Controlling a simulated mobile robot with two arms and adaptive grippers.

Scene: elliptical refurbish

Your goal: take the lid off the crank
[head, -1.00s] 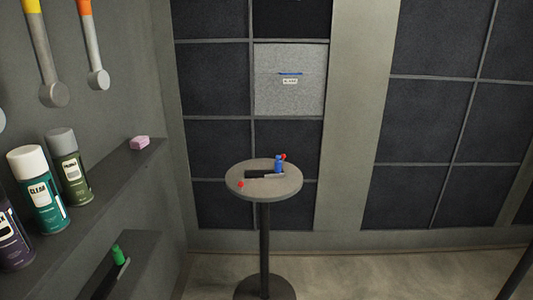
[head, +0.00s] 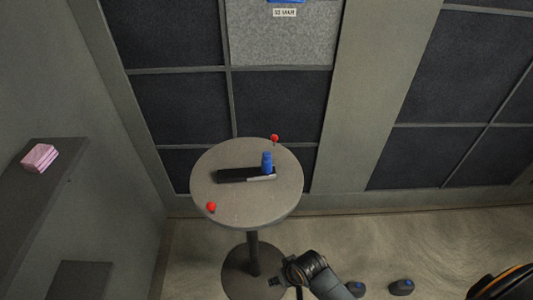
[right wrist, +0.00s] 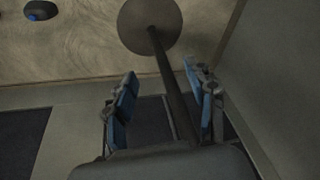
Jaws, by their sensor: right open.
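A round grey pedestal table (head: 225,200) stands ahead in the head view. A dark slot (head: 232,175) with a grey bar (head: 262,178) lies across its top. A blue upright handle (head: 267,162) stands at the bar's right end. I cannot tell which part is the lid. Two red knobs sit near the rim, one at the front left (head: 211,207) and one at the back right (head: 274,138). My right gripper (head: 279,275) is low by the pedestal, below the tabletop. In the right wrist view my right gripper (right wrist: 160,75) is open and empty, with the pole beyond its fingers. My left gripper is out of view.
A shelf (head: 35,195) with a pink block (head: 40,158) is at the left. Dark wall panels stand behind the table, with a labelled grey panel (head: 280,40) among them. Free floor (head: 430,240) lies to the right of the table.

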